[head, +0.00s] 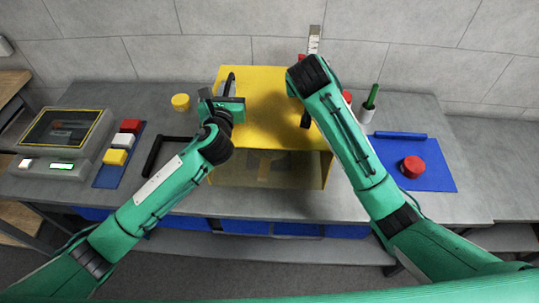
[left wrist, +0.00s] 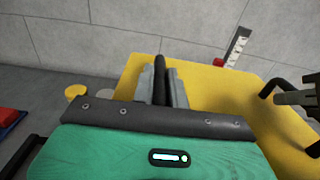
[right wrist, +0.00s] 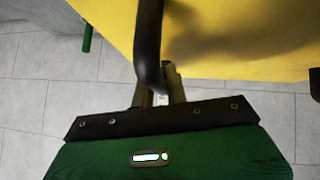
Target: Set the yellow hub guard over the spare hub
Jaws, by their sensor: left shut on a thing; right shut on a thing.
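The yellow hub guard (head: 262,90) is a large box with a yellow top, black side handles and an open or see-through front, in the middle of the bench in the head view. My left gripper (head: 229,98) is shut on its left handle (left wrist: 159,72). My right gripper (right wrist: 160,92) is shut on its right handle (right wrist: 148,40); in the head view my right arm mostly hides it. A dim shape (head: 264,166) shows through the guard's front and may be the spare hub. I cannot tell whether the guard rests on the bench or hangs just above it.
A console (head: 62,132) and a blue tray (head: 103,181) with red, white and yellow blocks stand left. A yellow disc (head: 180,101) lies behind. An upright scale (head: 314,42) stands behind the guard. Right are a green-handled tool (head: 371,97) and a blue mat (head: 436,181) with a red cylinder (head: 412,166).

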